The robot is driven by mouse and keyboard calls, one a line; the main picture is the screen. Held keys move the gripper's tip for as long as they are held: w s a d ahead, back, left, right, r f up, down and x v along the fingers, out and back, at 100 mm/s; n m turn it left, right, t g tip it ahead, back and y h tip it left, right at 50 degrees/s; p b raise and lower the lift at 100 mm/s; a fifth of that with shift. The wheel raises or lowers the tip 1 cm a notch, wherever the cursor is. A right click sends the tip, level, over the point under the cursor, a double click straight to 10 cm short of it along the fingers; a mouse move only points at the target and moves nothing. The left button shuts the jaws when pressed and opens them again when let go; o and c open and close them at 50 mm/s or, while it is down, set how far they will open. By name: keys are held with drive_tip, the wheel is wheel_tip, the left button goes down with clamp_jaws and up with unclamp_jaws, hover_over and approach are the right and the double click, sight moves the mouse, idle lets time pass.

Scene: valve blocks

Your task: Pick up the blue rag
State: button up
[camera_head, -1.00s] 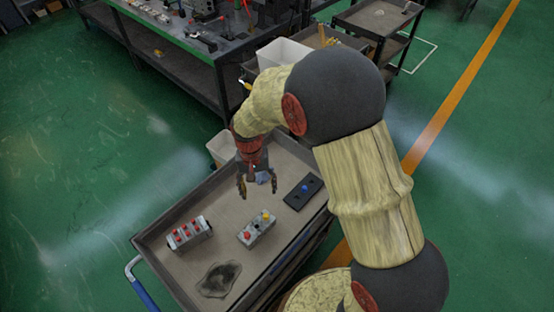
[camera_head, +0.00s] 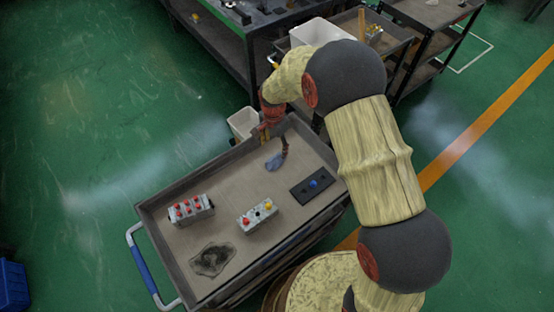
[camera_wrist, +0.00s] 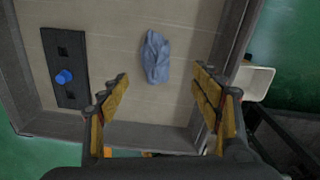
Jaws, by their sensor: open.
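The blue rag (camera_head: 275,161) lies crumpled on the tray top of the cart, towards its far end. It also shows in the wrist view (camera_wrist: 156,57), upper middle, beyond my fingertips and not between them. My gripper (camera_head: 274,141) is above the far end of the cart, close to the rag in the head view. In the wrist view my gripper (camera_wrist: 160,82) is open and empty, its two yellow-padded fingers spread on either side below the rag. Its height above the tray is hard to tell.
The cart tray (camera_head: 235,185) has a raised rim. It holds a black plate with a blue knob (camera_head: 313,184), two grey valve blocks (camera_head: 258,216) (camera_head: 190,209) and a dark stain (camera_head: 212,259). A white bin (camera_head: 243,124) is beyond the far rim.

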sight(276, 157)
drive_tip(key=shift+s+d+f+b, duration=0.1)
drive_tip(key=shift+f+b, duration=0.25)
drive_tip(key=shift+f, duration=0.95)
drive_tip(key=shift+s+d+f+b, duration=0.15)
drive_tip(key=shift+f+b, duration=0.2)
drive_tip(key=shift+f, duration=1)
drive_tip(key=shift+s+d+f+b, duration=0.1)
drive_tip(key=shift+f+b, duration=0.25)
drive_tip(key=shift+f, duration=0.95)
drive_tip(key=shift+c, duration=1.3)
drive_tip(key=shift+r, duration=0.1)
drive_tip(key=c, duration=0.9)
